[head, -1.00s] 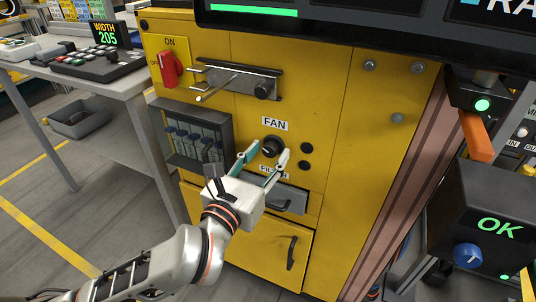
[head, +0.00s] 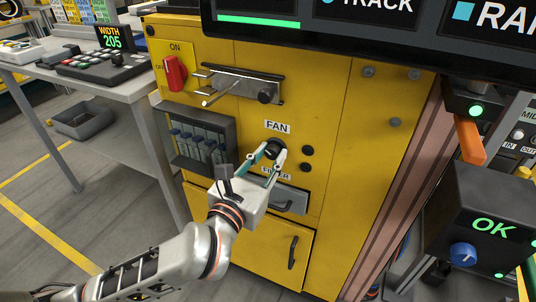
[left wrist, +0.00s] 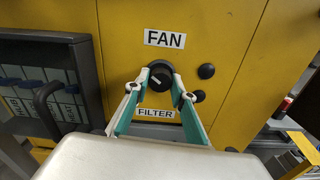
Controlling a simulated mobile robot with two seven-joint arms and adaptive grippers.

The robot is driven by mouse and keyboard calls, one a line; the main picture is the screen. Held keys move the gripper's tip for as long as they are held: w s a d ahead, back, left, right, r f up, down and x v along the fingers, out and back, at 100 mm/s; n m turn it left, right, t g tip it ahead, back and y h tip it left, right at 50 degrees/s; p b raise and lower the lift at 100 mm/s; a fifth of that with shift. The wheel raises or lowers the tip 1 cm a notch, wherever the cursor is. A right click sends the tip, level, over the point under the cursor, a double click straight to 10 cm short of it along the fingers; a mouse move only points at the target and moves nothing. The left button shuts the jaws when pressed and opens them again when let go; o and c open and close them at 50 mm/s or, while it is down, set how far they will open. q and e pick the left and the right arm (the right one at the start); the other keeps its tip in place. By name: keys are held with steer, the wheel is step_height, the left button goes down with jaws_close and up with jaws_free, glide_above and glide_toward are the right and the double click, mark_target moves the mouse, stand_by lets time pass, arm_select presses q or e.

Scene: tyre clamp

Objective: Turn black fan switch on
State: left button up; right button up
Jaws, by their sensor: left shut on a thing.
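The black fan switch (head: 272,148) is a round knob on the front of a yellow cabinet, just under the white FAN label (head: 277,127). In the left wrist view the knob (left wrist: 160,76) shows a pale pointer mark on its face. My left gripper (head: 270,155) reaches it from below, with a fingertip at each side, shut on the knob. In the left wrist view the fingers (left wrist: 160,82) flank the knob's lower part. My right gripper is not in view.
Two black round buttons (head: 307,151) sit right of the knob. A FILTER label (left wrist: 156,113) and a drawer handle lie below. A red switch (head: 174,73) and a metal bar latch (head: 236,85) are above left. A dark screen (head: 340,25) overhangs the cabinet top.

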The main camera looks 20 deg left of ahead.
arm_select(q)
steer(key=shift+r+m+p, duration=0.35)
steer(key=shift+r+m, duration=0.05)
steer(key=shift+r, duration=0.1)
steer(key=m+p, duration=0.1)
steer(key=p, duration=0.1)
steer(key=m+p, duration=0.2)
steer(key=shift+a+r+m, duration=0.1)
steer(key=shift+r+m, duration=0.1)
steer(key=shift+m, duration=0.1)
steer(key=shift+m+p, duration=0.4)
steer(key=shift+p, duration=0.05)
steer(key=m+p, duration=0.3)
steer(key=shift+f+p, duration=0.15)
steer(key=shift+p, duration=0.15)
steer(key=shift+f+m+p, duration=0.35)
steer(key=shift+m+p, duration=0.85)
steer(key=shift+m, duration=0.1)
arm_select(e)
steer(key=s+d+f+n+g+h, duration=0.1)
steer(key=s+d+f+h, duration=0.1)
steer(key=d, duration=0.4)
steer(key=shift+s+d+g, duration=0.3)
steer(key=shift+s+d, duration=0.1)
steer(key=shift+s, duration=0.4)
arm_select(q)
steer(key=shift+f, duration=0.2)
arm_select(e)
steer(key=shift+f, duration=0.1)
